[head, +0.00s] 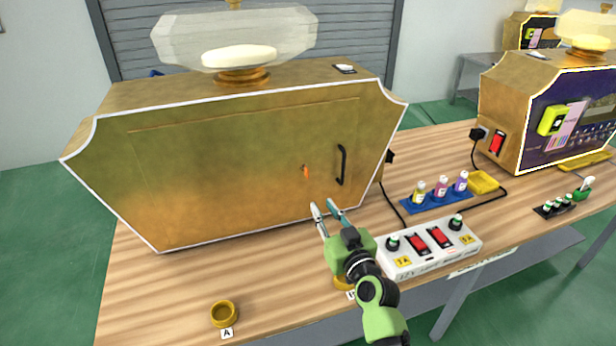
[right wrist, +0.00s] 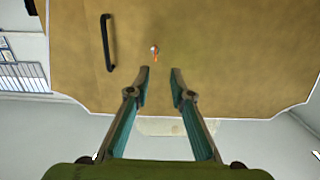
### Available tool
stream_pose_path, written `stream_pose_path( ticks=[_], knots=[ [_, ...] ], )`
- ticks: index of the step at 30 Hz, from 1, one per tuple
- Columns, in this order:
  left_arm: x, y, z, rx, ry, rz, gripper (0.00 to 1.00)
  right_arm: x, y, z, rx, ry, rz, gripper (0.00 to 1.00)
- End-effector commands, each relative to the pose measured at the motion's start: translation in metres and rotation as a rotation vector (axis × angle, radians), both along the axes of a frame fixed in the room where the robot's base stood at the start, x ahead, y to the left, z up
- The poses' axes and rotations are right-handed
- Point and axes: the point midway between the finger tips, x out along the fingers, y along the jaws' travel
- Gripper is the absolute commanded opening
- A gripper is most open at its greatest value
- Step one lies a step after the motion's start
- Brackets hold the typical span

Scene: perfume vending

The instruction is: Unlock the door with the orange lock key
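The orange lock key (head: 306,171) is a small orange piece on the brass-coloured door (head: 220,165) of the large machine, left of the black door handle (head: 341,165). The door looks shut. In the right wrist view the key (right wrist: 155,55) shows just beyond the fingertips, with the handle (right wrist: 108,42) to its left. My right gripper (head: 323,207) is open and empty, below the key and apart from it. It also shows open in the right wrist view (right wrist: 161,71). My left gripper is not in view.
A white switch box (head: 430,258) with red switches stands right of my right arm. A blue tray (head: 437,203) with small bottles and a yellow dish (head: 484,182) lie behind it. A brass ring (head: 224,314) sits at the table front. A second machine (head: 520,112) stands at right.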

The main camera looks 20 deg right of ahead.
Motion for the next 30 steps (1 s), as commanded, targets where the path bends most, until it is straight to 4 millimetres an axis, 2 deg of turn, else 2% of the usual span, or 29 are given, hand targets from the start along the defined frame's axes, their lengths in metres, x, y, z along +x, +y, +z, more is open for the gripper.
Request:
stream_pose_path(
  ticks=[3,8,21,30],
  knots=[
    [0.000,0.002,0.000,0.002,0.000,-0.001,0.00,0.008,-0.006,0.010,0.006,-0.034,-0.023,0.21],
    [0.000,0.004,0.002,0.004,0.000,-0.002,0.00,0.024,-0.006,0.012,0.005,-0.036,-0.024,0.21],
    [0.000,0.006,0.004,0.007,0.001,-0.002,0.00,0.099,-0.003,0.011,0.004,-0.033,-0.022,0.21],
    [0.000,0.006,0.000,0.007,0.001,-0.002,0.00,0.134,-0.002,0.010,0.004,-0.033,-0.022,0.21]
  ],
)
